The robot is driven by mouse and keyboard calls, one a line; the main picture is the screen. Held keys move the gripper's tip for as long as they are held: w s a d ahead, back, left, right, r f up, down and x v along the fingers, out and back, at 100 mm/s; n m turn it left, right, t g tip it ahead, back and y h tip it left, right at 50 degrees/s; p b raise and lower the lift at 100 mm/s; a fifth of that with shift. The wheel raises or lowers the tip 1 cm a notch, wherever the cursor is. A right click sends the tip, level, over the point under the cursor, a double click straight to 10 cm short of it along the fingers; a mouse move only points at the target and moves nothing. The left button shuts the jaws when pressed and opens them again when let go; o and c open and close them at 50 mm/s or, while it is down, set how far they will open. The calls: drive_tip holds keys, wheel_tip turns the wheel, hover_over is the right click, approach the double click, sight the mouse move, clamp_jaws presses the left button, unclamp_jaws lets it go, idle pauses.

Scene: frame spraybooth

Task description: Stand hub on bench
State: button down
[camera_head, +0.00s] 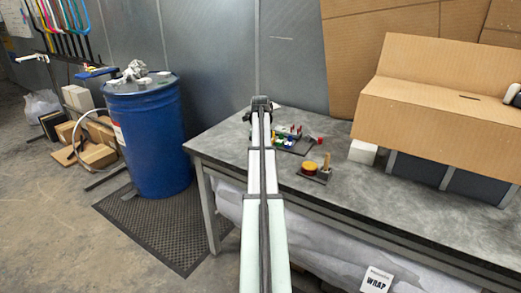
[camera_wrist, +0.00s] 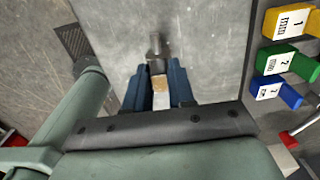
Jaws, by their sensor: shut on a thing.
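In the wrist view my gripper (camera_wrist: 158,68) is shut on a small dark grey metal piece, which I take to be the hub (camera_wrist: 155,46). A tan square face shows between the blue fingers, close to the hub. The hub points away from the fingers, over the grey top of the bench (camera_wrist: 205,45). I cannot tell whether it touches the bench. In the head view my arm reaches over the left end of the bench (camera_head: 225,143), and the arm hides the hub and the fingers.
Numbered yellow (camera_wrist: 290,21), green (camera_wrist: 277,59) and blue (camera_wrist: 276,92) blocks stand to the right. A large cardboard box (camera_head: 425,95) fills the right. A blue drum (camera_head: 150,135) stands left of the bench.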

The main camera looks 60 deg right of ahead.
drive_tip(key=c, duration=1)
unclamp_jaws()
drive_tip(key=shift+f, duration=0.1)
drive_tip(key=shift+o, duration=0.2)
wheel_tip(320, 180, up, 12)
